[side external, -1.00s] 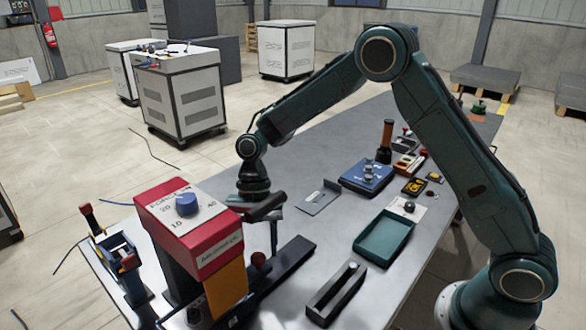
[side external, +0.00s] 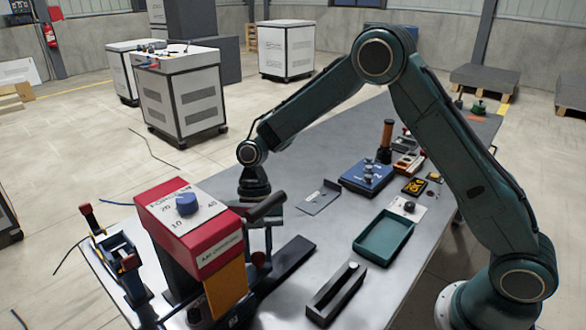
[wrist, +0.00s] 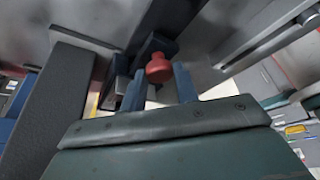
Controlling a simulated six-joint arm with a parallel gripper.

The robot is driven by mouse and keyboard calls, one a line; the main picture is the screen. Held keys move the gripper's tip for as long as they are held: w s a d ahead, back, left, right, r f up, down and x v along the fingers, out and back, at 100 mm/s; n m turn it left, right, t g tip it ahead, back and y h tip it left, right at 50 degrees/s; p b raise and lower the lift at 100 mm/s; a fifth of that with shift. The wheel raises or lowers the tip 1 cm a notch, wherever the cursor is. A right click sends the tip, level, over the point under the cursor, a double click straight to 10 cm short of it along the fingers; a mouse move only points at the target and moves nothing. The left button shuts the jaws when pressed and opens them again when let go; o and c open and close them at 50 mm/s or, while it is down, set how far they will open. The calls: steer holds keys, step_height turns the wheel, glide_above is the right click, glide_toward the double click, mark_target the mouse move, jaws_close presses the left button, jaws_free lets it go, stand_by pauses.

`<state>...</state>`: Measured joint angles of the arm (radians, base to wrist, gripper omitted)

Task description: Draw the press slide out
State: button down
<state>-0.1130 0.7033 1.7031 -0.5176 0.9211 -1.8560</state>
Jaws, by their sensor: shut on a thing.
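The press (side external: 190,230) stands at the front left, with a red head, a blue dial on top and a yellow front panel. Its dark slide rail (side external: 292,262) lies on the table beside it and runs back to the right. A red ball knob (side external: 259,259) stands by the yellow panel, and it also shows in the wrist view (wrist: 160,68). My gripper (side external: 258,249) points down over the knob. In the wrist view its two bluish fingers (wrist: 159,84) flank the knob and are shut on it. The knob's stem is mostly hidden.
A slotted black block (side external: 322,307) and a green tray (side external: 360,247) are to the right of the rail. A grey plate with an upright edge (side external: 316,202) and a blue box (side external: 360,183) lie farther back. Bare table separates them.

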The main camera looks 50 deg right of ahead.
steer(key=d, duration=2.3)
steer(key=c, duration=1.3)
jaws_free()
steer(key=shift+d, duration=0.1)
steer(key=shift+o, duration=1.1)
steer(key=v, duration=0.7)
steer(key=shift+r, duration=0.25)
